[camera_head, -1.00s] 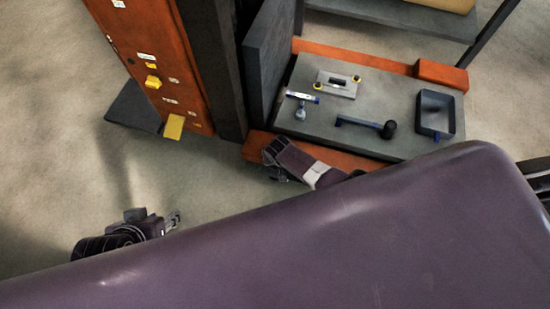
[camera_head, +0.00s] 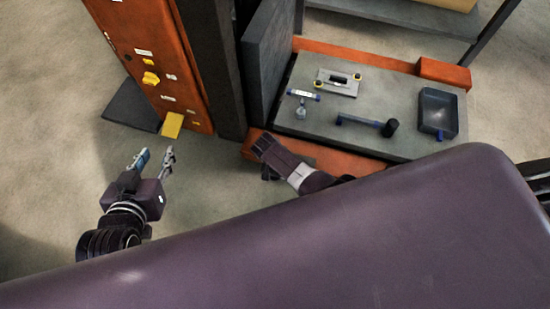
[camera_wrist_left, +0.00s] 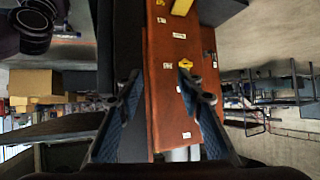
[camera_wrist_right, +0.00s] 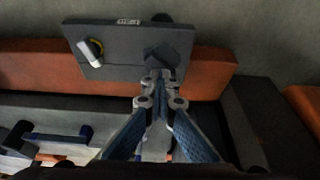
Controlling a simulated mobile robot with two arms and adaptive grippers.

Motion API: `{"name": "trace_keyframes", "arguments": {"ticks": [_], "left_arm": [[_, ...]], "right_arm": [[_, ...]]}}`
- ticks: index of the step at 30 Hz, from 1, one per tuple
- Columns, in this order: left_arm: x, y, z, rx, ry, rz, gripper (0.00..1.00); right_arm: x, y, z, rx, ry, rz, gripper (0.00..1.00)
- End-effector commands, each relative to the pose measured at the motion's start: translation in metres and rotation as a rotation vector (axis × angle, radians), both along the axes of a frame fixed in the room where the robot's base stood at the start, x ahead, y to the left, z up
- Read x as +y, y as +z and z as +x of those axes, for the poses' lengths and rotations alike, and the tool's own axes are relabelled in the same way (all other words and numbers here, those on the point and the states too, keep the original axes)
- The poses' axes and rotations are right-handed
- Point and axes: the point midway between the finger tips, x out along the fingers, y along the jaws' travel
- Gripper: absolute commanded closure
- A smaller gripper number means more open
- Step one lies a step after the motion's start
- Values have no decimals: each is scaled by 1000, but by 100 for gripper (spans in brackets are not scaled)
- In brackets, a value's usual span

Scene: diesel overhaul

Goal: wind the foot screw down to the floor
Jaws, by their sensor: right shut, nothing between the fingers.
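My left gripper (camera_head: 156,160) is open and empty above the bare floor, in front of the orange cabinet (camera_head: 160,50). In the left wrist view its spread fingers (camera_wrist_left: 157,80) face the cabinet's labelled panel (camera_wrist_left: 172,75). My right gripper (camera_head: 262,147) is at the front orange beam (camera_head: 335,158) of the bench. In the right wrist view its fingers (camera_wrist_right: 160,85) are together and empty, pointing at a dark round part (camera_wrist_right: 163,57) by a grey plate (camera_wrist_right: 115,45). A pale peg with a yellow ring (camera_wrist_right: 90,52) is on that plate. I cannot tell which part is the foot screw.
The grey bench top (camera_head: 310,120) carries a framed level-like tool (camera_head: 338,82), a small T-shaped tool (camera_head: 302,104), a dark-headed tool (camera_head: 365,124) and a dark tray (camera_head: 438,112). A dark post (camera_head: 215,70) stands beside the cabinet.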

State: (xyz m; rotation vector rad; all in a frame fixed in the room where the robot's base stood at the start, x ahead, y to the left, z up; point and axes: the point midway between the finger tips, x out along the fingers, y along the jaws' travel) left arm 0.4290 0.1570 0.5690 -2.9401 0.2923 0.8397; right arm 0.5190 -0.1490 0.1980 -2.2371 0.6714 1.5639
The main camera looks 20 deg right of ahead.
Motion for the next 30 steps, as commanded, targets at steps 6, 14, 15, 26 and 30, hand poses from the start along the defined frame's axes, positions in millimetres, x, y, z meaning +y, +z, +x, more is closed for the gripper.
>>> {"name": "trace_keyframes", "arguments": {"ticks": [6, 14, 15, 26, 30], "left_arm": [[-13, 42, 28, -224, -16, -53, 66], [-20, 74, 39, -363, -24, -86, 66], [-20, 75, 39, -365, -24, -87, 66], [-20, 74, 39, -362, -24, -86, 66], [-20, 74, 39, -361, -24, -86, 66]], "right_arm": [[2, -4, 0, 0, -123, 3, 100], [0, -2, -1, 1, -196, 1, 100], [0, -2, -1, 1, -196, 1, 100], [0, -2, -1, 2, -194, 1, 80], [0, -2, -1, 2, -194, 0, 66]]}}
